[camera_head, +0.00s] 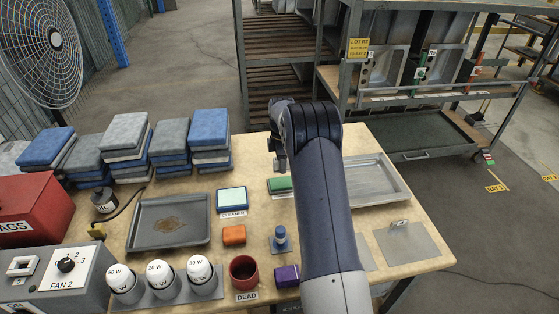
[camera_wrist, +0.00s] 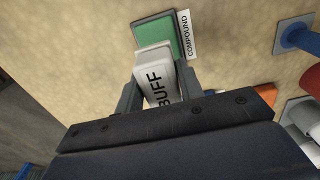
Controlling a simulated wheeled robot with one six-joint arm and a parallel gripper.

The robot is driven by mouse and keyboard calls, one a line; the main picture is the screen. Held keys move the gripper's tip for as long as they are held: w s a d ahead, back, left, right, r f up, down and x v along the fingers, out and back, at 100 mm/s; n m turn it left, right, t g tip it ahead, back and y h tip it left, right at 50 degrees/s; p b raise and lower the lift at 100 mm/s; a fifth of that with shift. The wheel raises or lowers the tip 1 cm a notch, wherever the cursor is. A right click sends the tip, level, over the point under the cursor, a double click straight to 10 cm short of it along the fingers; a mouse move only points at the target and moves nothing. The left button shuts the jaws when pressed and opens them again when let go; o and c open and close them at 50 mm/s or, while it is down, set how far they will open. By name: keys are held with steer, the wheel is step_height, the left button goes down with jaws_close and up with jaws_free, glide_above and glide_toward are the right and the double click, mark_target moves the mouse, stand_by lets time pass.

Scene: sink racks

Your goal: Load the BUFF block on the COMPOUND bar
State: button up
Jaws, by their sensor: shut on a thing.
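The BUFF block (camera_wrist: 160,88) is white with black lettering and sits between the two fingers of my gripper (camera_wrist: 159,92) in the wrist view. My gripper (camera_head: 279,158) is shut on it. The green COMPOUND bar (camera_wrist: 152,33) lies just beyond the block on a dark base, with a white COMPOUND label beside it. The block's far end overlaps the near edge of the bar in the picture; I cannot tell whether they touch. In the head view the COMPOUND bar (camera_head: 279,184) is just below my gripper, partly hidden by my arm. The block is not clear there.
Left of the bar is a pale pad (camera_head: 232,199) labelled CLEANER. An orange block (camera_head: 234,234), a blue peg (camera_head: 281,238), a red cup (camera_head: 243,271) and a purple block (camera_head: 287,276) stand nearer. Grey trays (camera_head: 169,222) (camera_head: 376,181) flank them. Stacked pads (camera_head: 208,130) line the back left.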

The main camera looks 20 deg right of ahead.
mark_target(281, 182)
steer(key=shift+f+b, duration=1.6)
steer(key=shift+f, duration=1.15)
steer(key=shift+f+b, duration=0.3)
steer(key=shift+f, duration=0.3)
steer(key=shift+r, duration=0.1)
steer(key=shift+r+p, duration=2.25)
steer(key=shift+r, duration=1.2)
